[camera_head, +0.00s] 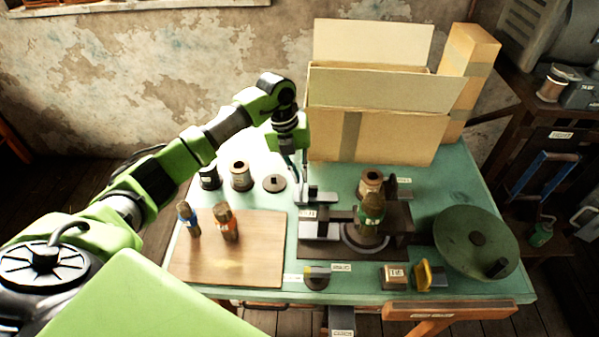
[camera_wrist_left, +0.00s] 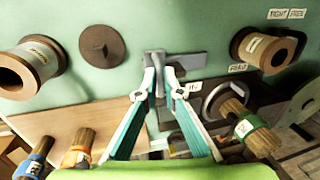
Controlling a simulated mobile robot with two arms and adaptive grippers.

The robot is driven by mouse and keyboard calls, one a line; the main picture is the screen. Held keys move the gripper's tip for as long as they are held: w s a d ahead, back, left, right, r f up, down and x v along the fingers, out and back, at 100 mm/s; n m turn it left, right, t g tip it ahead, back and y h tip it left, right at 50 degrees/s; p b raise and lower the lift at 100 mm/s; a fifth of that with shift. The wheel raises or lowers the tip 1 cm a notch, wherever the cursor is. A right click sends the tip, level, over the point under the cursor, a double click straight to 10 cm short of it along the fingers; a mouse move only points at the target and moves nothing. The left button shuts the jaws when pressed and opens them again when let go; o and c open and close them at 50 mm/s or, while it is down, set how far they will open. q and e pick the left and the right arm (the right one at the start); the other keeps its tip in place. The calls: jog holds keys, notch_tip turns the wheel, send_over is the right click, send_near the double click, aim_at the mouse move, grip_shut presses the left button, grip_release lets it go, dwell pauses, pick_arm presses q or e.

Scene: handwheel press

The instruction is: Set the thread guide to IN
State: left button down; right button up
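The likely thread guide (camera_head: 322,196) is a grey metal piece with an upright tab, at the back left of the dark press base. In the left wrist view, the guide's flat plate (camera_wrist_left: 190,62) runs right from the tab. A small white label (camera_wrist_left: 193,87) sits just in front of it; I cannot read it surely. My left gripper (camera_head: 298,183) reaches down at the tab from behind left. In the left wrist view, its fingertips (camera_wrist_left: 161,78) are close together, one on each side of the tab, and appear closed on it. My right gripper is not in view.
A green handwheel (camera_head: 476,243) is at right. Another spool (camera_head: 241,176) and a dark disc (camera_head: 274,183) lie left of the gripper. A cardboard box (camera_head: 375,135) stands behind.

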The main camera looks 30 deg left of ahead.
pick_arm(q)
jog(key=w+d, duration=0.1)
jog(key=d, duration=0.1)
jog(key=w+d+b, duration=0.1)
jog(key=d, duration=0.2)
jog(key=w+d+b, duration=0.1)
jog(key=d, duration=0.1)
jog(key=shift+w+d, duration=0.3)
jog(key=shift+w, duration=0.1)
jog(key=shift+s+r, duration=0.1)
jog(key=shift+a, duration=0.1)
jog(key=c, duration=2.2)
grip_release()
jog(key=shift+o, duration=0.2)
jog(key=shift+d, duration=0.25)
jog(key=shift+a, duration=0.15)
jog(key=shift+a+r, duration=0.1)
jog(key=shift+r, duration=0.3)
notch_tip(320, 180, up, 6)
jog(key=shift+s+a+r, duration=0.2)
jog(key=shift+s+a, duration=0.05)
jog(key=shift+a, duration=0.2)
